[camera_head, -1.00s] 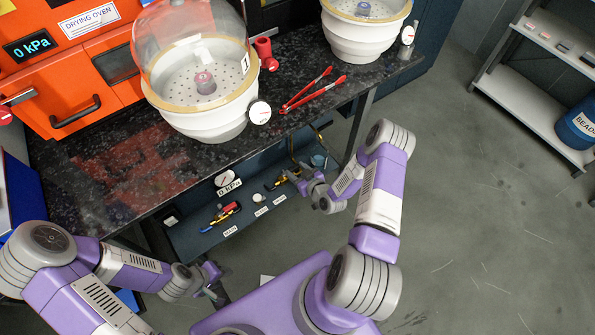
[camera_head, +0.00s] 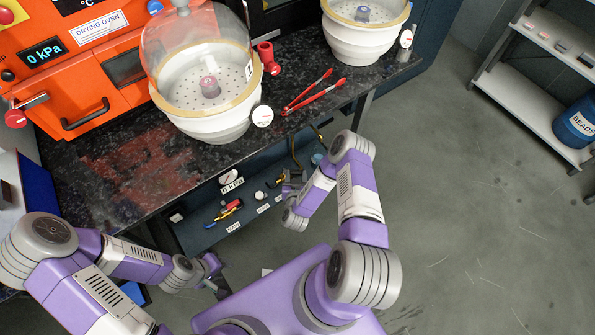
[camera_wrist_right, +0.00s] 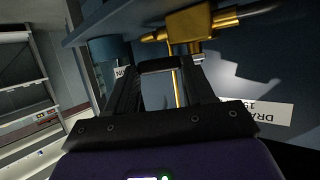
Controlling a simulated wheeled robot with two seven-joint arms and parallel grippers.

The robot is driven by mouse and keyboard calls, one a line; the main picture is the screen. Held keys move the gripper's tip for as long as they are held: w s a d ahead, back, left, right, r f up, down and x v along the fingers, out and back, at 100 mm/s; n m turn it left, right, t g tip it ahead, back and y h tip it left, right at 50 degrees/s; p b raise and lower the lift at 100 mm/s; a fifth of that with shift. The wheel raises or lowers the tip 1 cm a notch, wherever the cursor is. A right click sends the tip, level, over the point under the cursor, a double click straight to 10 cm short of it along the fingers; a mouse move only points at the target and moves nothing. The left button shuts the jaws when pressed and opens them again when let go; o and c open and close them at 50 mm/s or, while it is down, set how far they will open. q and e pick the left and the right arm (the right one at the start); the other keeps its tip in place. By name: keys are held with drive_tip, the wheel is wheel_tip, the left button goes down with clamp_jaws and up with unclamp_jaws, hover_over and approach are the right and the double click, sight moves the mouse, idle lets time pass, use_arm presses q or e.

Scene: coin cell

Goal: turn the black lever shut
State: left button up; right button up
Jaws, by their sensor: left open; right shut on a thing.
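My right gripper (camera_head: 291,182) is under the bench top, at the blue panel below it. In the right wrist view its two dark fingers (camera_wrist_right: 167,75) reach up to a brass valve (camera_wrist_right: 193,24) with a pipe running off to the right. The gripper is shut on a dark piece at this valve, which looks like the black lever; the fingers hide most of it, so its angle cannot be told. In the head view the arm and gripper cover the valve. My left gripper (camera_head: 217,279) is open and empty, low at the left, away from the valve.
Red and blue-yellow fittings (camera_head: 228,212) sit on the blue panel left of my right gripper. The black bench (camera_head: 120,180) above carries white desiccators (camera_head: 210,124) and red tongs (camera_head: 314,92). A white label (camera_wrist_right: 262,112) is beside the valve. Floor to the right is clear.

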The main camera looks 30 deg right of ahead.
drive_tip(key=m+g+h, duration=0.1)
drive_tip(key=a+m+g+h+p, duration=0.1)
drive_tip(key=m, duration=0.1)
drive_tip(key=shift+s+a+r+h, duration=0.1)
drive_tip(key=shift+s+a+h, duration=0.15)
drive_tip(key=shift+h, duration=0.15)
drive_tip(key=m+g+h, duration=0.1)
drive_tip(key=a+m+g+p, duration=0.1)
drive_tip(key=shift+m+h, duration=0.4)
drive_tip(key=m+g, duration=0.1)
drive_tip(key=a+m+g+h, duration=0.1)
drive_tip(key=g, duration=0.1)
drive_tip(key=shift+w, duration=0.1)
drive_tip(key=shift+w+a+m+g+h+b, duration=0.1)
drive_tip(key=shift+a+m+g+h+b, duration=0.2)
drive_tip(key=shift+m+g, duration=0.5)
drive_tip(key=shift+w+a+m+g+h+b, duration=0.1)
drive_tip(key=shift+a+m+g+h+b, duration=0.15)
drive_tip(key=shift+m+g, duration=0.5)
drive_tip(key=o, duration=1)
drive_tip(key=shift+o, duration=0.2)
